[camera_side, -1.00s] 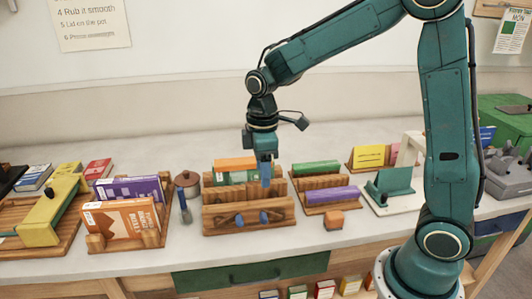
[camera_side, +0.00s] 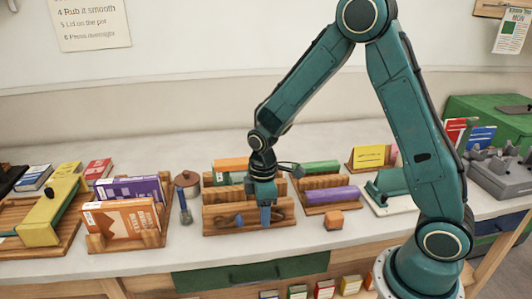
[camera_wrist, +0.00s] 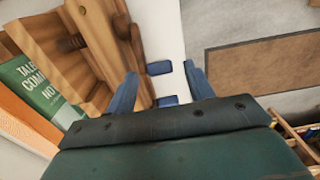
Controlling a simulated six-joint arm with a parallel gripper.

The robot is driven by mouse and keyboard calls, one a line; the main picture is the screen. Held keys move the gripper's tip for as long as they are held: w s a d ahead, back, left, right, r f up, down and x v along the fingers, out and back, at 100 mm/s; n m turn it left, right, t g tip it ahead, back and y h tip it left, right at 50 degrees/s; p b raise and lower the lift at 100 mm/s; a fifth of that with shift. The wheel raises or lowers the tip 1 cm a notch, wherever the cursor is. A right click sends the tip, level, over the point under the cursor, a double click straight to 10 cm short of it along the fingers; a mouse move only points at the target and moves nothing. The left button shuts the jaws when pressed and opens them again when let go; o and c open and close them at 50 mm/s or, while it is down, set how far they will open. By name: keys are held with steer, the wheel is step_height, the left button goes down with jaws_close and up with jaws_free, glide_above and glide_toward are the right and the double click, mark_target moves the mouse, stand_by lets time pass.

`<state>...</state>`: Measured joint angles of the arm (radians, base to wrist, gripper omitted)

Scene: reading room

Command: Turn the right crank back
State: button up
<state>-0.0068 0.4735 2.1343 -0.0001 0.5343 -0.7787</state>
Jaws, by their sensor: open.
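The wooden rack (camera_side: 225,232) stands mid-table with cranks on its front face. The left crank's blue handle (camera_side: 239,221) shows there; the right crank is hidden behind my gripper in the side view. My gripper (camera_side: 266,220) points down at the right half of the rack's front. In the wrist view its fingers (camera_wrist: 161,88) are apart. Two small blue blocks, the upper one (camera_wrist: 160,68) and the lower one (camera_wrist: 167,101), show between them, apparently crank handles. I cannot tell whether the fingers touch either one. The rack (camera_wrist: 62,65) fills the wrist view's left side.
A narrow bare strip of table lies in front.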

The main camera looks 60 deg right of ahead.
steer(key=shift+f, duration=0.5)
jaws_close()
steer(key=shift+s, duration=0.1)
